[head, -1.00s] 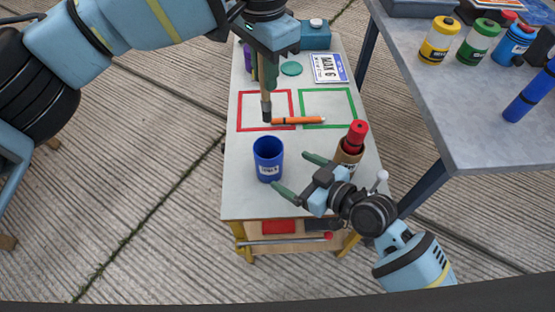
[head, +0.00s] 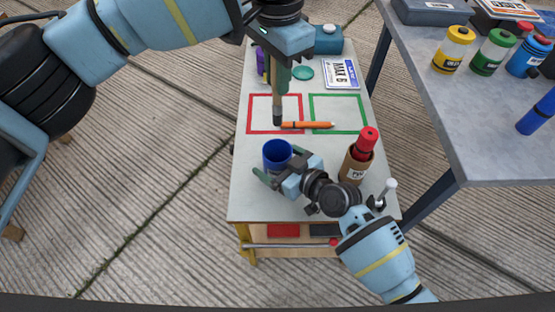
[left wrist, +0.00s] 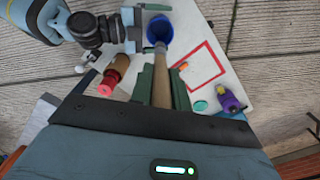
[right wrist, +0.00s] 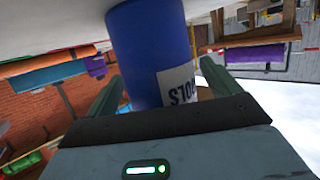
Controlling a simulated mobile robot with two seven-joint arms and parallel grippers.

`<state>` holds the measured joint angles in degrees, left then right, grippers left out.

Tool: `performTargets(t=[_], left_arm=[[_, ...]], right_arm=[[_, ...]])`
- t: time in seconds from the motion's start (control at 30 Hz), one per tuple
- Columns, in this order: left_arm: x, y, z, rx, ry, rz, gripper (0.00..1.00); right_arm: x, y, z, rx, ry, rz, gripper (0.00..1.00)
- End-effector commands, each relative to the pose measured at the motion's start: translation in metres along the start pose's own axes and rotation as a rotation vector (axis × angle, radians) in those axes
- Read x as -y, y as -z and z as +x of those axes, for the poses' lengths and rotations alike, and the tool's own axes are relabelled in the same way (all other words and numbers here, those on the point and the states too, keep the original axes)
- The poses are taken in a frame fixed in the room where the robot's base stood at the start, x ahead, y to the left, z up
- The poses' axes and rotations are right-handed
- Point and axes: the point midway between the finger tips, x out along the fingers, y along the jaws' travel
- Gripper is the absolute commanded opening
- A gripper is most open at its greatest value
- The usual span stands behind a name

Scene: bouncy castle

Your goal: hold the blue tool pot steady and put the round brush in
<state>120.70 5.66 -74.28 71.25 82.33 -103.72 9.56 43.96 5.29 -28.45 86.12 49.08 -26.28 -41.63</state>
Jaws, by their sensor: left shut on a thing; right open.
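The blue tool pot (head: 277,153) stands upright on the small table. My right gripper (head: 268,176) is open at the pot, and in the right wrist view the pot (right wrist: 152,55) stands between its two fingers, with a printed label facing me. My left gripper (head: 277,82) is shut on the round brush (head: 277,108), which hangs upright with its dark tip down, behind the pot in the head view. In the left wrist view the brush's wooden handle (left wrist: 161,80) is between the fingers, and its tip points towards the blue pot (left wrist: 158,30).
An orange marker (head: 307,125) lies across the red and green outlines. The grey table (head: 480,120) at right holds paint bottles.

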Motion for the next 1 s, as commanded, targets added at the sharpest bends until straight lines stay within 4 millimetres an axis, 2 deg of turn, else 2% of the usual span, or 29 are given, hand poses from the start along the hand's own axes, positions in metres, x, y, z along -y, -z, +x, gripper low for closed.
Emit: performTargets(t=[0.07, 0.47, 0.63, 1.0], left_arm=[[0.0, 0.0, 0.0, 0.0, 0.0, 0.0, 0.0], [0.0, 0.0, 0.0, 0.0, 0.0, 0.0, 0.0], [0.0, 0.0, 0.003, 0.001, -0.001, 0.0, 0.0], [0.0, 0.0, 0.025, 0.001, -0.001, 0.0, 0.0]], right_arm=[[0.0, 0.0, 0.0, 0.0, 0.0, 0.0, 0.85], [0.0, 0.0, 0.0, 0.0, 0.0, 0.0, 0.33], [0.0, 0.0, 0.0, 0.0, 0.0, 0.0, 0.31], [0.0, 0.0, 0.0, 0.001, 0.0, 0.0, 0.31]])
